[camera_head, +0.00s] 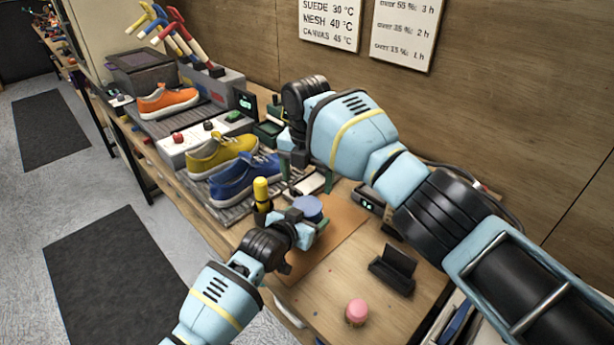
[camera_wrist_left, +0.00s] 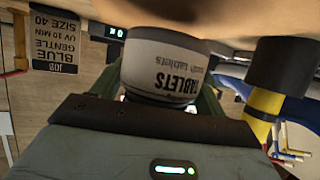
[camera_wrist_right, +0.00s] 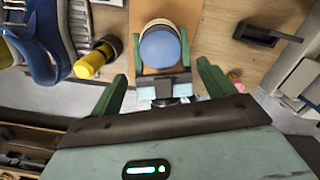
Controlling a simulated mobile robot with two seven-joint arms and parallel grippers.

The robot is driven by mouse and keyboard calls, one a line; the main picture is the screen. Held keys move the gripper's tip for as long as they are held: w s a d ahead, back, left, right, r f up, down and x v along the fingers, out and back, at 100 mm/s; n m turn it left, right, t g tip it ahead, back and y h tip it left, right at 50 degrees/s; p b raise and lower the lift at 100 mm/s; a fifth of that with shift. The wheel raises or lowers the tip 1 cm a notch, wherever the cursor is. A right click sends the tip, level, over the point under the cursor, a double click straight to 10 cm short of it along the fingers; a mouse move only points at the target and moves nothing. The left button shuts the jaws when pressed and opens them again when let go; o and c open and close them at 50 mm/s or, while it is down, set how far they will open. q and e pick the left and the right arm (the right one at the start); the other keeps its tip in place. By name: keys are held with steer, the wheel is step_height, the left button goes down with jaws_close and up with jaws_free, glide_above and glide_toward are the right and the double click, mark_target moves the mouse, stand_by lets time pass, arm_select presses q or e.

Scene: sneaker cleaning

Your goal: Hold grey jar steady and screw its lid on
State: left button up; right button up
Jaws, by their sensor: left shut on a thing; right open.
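The grey jar (camera_wrist_left: 165,68) with printed "TABLETS" text is held in my left gripper and appears upside down in the left wrist view. Its top is hidden there. A blue round lid (camera_head: 308,207) shows at the jar's top in the head view; the right wrist view shows this lid (camera_wrist_right: 160,49) from above. I cannot tell how tightly it sits. My left gripper (camera_head: 304,218) is shut on the jar, above a brown mat (camera_head: 335,222). My right gripper (camera_head: 293,154) is open and empty, apart from the lid; its fingers spread either side of it in the right wrist view (camera_wrist_right: 162,74).
A black stand (camera_head: 393,268) and a pink-topped item (camera_head: 356,312) are at the right. Bare table lies between them and the mat.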

mark_target(308, 206)
stand_by(0.4)
steer(key=shift+w+f, duration=0.2)
steer(key=shift+f, duration=3.8)
steer(key=c, duration=1)
steer(key=m, duration=0.4)
steer(key=shift+c, duration=0.2)
steer(key=m, duration=0.5)
steer(key=shift+m, duration=0.4)
steer(key=o, duration=1.1)
steer(key=shift+d, duration=0.1)
